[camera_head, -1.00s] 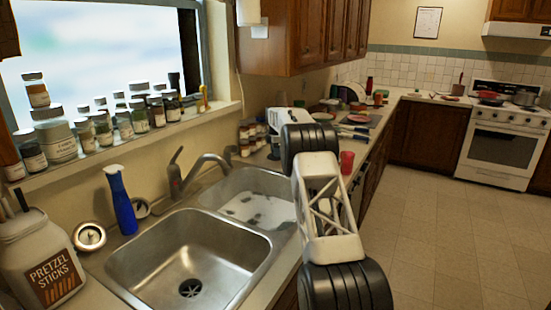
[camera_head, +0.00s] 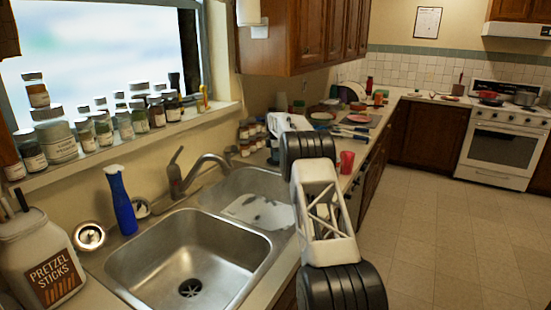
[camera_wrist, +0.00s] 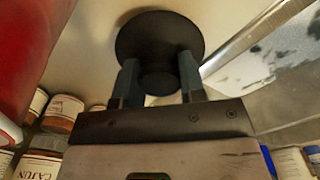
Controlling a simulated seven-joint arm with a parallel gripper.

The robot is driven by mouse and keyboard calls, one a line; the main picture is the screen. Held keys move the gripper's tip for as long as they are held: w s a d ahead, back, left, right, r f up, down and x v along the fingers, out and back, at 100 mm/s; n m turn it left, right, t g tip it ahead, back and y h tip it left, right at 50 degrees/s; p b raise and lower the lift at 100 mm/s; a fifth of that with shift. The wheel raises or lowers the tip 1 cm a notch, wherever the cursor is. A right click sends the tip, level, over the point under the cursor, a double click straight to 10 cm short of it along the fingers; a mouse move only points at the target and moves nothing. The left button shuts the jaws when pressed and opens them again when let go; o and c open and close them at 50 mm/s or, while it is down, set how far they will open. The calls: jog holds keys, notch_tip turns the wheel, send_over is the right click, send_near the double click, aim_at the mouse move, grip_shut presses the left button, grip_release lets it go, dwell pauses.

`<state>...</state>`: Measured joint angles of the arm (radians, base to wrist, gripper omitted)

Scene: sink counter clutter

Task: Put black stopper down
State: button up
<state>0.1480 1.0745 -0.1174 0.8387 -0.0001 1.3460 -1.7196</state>
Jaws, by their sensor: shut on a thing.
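The black stopper (camera_wrist: 160,40) is a round dark disc with a narrower knob, seen in the wrist view. My gripper (camera_wrist: 158,75) is shut on the knob, one finger on each side. The disc is beyond the fingertips, over the cream counter (camera_wrist: 90,52). I cannot tell whether it touches the counter. In the head view my own arm hides most of this spot, and I cannot make out the stopper there.
Spice jars (camera_wrist: 62,112) stand close at the left in the wrist view, with a large red thing (camera_wrist: 35,45) above them. The steel sink (camera_wrist: 285,85) lies to the right. In the head view a red cup (camera_head: 346,162) stands right of my arm.

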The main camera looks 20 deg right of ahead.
jog(key=shift+f, duration=0.45)
jog(key=shift+f, duration=0.2)
jog(key=o, duration=0.9)
jog(key=shift+r, duration=0.2)
notch_tip(320, 180, up, 12)
dwell(0.8)
